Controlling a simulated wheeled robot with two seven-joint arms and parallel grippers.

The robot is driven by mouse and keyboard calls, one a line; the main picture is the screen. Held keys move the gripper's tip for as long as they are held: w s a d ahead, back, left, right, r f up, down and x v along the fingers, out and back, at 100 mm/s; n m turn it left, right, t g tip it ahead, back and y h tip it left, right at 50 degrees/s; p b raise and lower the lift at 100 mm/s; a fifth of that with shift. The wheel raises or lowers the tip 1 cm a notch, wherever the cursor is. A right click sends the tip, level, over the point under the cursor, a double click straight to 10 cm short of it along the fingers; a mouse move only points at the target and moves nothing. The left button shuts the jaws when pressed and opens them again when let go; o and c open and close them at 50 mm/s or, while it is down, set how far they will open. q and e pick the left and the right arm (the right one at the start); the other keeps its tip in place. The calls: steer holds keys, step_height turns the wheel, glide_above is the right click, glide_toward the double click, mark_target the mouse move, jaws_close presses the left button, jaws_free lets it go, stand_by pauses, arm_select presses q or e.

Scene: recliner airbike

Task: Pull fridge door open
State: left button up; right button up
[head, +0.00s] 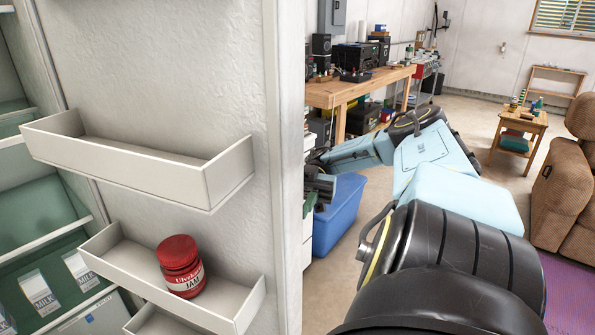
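The fridge door (160,75) stands open at the left, its white inner side with shelves facing me. The fridge interior (40,220) shows at the far left, with milk cartons on a shelf. My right arm reaches in from the lower right and bends round to the outer side of the door. My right gripper (319,186) is dark and sits close by the door's edge (290,170), partly hidden by it. I cannot tell whether its fingers are open or touch the handle, which is out of sight. My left gripper is not in view.
A red jam jar (180,266) stands in a lower door shelf (240,300). A blue bin (340,212) and a wooden workbench (330,94) lie beyond the door. A small side table (520,122) and a brown recliner (567,190) stand at the right, with open floor between.

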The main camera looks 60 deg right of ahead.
steer(key=shift+o, duration=0.2)
steer(key=shift+r, duration=0.1)
step_height(320, 180, up, 10)
steer(key=p, duration=0.1)
stand_by(0.3)
steer(key=shift+p, duration=0.3)
